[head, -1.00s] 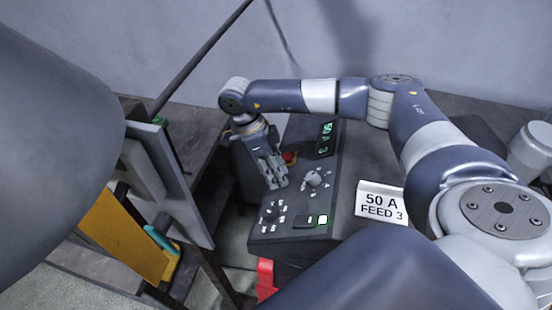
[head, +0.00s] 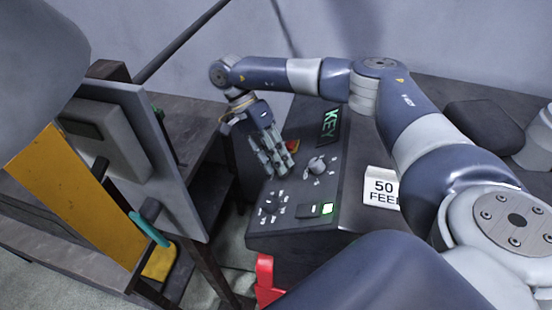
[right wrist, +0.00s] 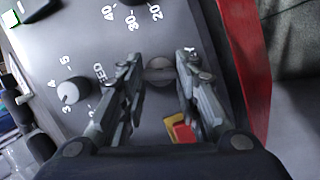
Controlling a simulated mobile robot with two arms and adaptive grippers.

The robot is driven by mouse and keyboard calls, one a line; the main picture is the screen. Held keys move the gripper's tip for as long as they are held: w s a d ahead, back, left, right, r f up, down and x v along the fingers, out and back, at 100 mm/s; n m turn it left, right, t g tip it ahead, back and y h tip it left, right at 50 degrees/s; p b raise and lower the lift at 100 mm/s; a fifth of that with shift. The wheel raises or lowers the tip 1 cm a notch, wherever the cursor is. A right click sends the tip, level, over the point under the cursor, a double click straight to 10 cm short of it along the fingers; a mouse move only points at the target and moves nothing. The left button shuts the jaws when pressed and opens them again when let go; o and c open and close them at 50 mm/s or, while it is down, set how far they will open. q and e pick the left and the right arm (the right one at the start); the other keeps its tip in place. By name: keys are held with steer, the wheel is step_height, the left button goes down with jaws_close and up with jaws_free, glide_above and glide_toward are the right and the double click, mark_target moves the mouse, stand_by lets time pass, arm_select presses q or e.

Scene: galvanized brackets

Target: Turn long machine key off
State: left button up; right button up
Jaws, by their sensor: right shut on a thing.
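The control panel (head: 255,240) of the machine stands in the middle of the head view. My right gripper (head: 278,172) points down at its top face, left of a grey knob (head: 315,166). In the right wrist view, the two fingers of my right gripper (right wrist: 158,85) stand on either side of the silver key (right wrist: 159,72) at the panel, and are shut on it. The fingers hide the key in the head view. The display (head: 329,125) reads "KEY" in green. My left gripper is out of view.
A red and yellow button (right wrist: 181,129) sits close to the fingers. A black dial (head: 270,204) and a green-lit button (head: 327,209) are near the panel's front. A white card (head: 380,188) stands right of the panel. A grey plate (head: 180,165) rises at left.

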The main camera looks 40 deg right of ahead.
steer(key=shift+w+n+g+p, duration=0.15)
steer(key=shift+n+g+p, duration=0.15)
steer(key=shift+n, duration=1.4)
steer(key=o, duration=1.1)
steer(key=shift+c, duration=0.2)
steer(key=v, duration=1.2)
steer(key=shift+a+f, duration=0.15)
steer(key=shift+a, duration=0.15)
steer(key=shift+w, duration=0.1)
